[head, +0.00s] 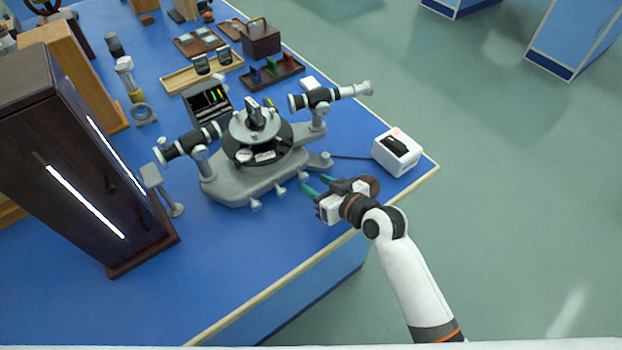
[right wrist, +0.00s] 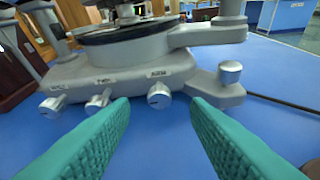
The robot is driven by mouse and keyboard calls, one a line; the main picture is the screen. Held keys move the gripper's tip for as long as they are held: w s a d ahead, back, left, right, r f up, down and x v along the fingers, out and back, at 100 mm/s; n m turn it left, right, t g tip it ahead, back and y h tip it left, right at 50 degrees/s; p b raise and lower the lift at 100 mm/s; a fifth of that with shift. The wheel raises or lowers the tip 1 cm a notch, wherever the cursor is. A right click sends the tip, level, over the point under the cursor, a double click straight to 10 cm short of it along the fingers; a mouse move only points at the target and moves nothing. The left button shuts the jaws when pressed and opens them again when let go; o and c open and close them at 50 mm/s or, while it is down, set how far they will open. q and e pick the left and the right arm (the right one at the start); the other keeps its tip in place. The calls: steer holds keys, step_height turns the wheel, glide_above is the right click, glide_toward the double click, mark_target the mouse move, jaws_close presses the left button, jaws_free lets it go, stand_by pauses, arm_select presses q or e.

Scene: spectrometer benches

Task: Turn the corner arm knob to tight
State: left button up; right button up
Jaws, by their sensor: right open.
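A grey spectrometer (head: 225,187) with a dark round table stands on the blue bench. Along its near edge, small silver knobs stick out; in the right wrist view one knob (right wrist: 158,96) with a dark mark on its face lies between and beyond my fingertips. Another knob (right wrist: 230,72) stands at the base's right corner, and two more (right wrist: 97,102) (right wrist: 50,107) are to the left. The small labels are too blurred to tell which is the corner arm knob. My right gripper (head: 314,184) is open and empty, its green fingers pointing at the base, apart from the knobs. My left gripper is out of view.
A white box (head: 397,152) with a cable stands right of the spectrometer near the bench corner. A tall dark lamp housing (head: 75,160) stands at left. Trays and small boxes (head: 262,37) fill the back. The bench front (head: 250,270) is clear.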

mark_target(306, 178)
steer(key=shift+x, duration=1.6)
jaws_close()
steer(key=shift+d+m+g+y, duration=0.1)
steer(key=shift+m+g+y, duration=0.2)
steer(key=shift+m, duration=0.2)
jaws_free()
